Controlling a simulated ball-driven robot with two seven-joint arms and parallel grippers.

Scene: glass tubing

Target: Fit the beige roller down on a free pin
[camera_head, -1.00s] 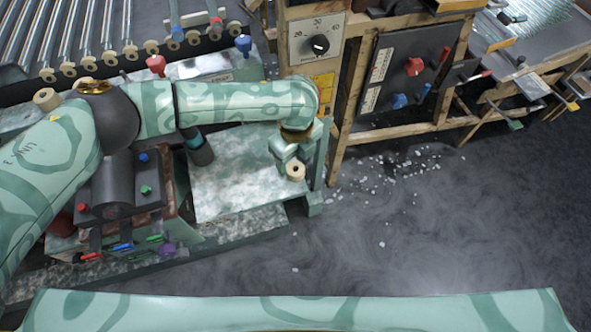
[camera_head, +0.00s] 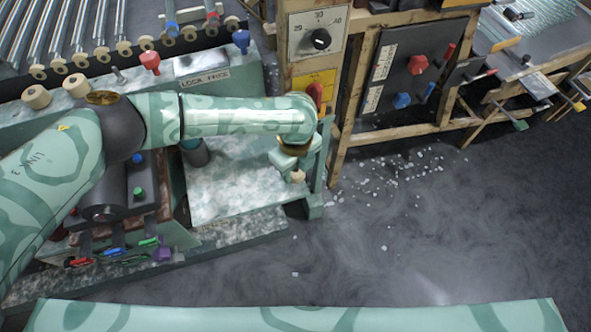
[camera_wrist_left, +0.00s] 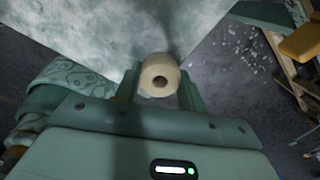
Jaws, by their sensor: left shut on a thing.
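My left gripper (camera_head: 297,168) is shut on a beige roller (camera_head: 298,177), which hangs at the fingertips near the right end of the pale mottled plate. In the left wrist view the roller (camera_wrist_left: 160,72) sits between the two fingers, with its dark bore facing the camera. Two more beige rollers stand on the green ledge at the left, one at the far left (camera_head: 36,97) and one beside it (camera_head: 76,86). A small bare grey pin (camera_head: 118,75) sticks up to their right. My right gripper is not in view.
A rack of glass tubes (camera_head: 85,30) lies behind. A wooden post with a dial (camera_head: 318,40) rises behind my left wrist. White shards lie on the floor (camera_head: 400,170).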

